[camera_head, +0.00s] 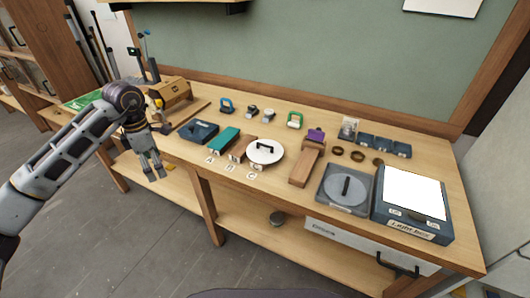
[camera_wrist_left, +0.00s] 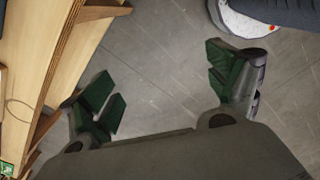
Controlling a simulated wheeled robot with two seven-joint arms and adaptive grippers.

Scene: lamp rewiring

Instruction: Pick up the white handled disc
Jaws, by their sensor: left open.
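The disc is not in the left wrist view. My right gripper is not in view.
A teal block (camera_head: 223,139) and a dark blue box (camera_head: 198,132) stand left of the disc. A wooden stand (camera_head: 304,165) with a purple piece is close on its right. Further right are a grey disc device (camera_head: 345,190) and a light box (camera_head: 412,205).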

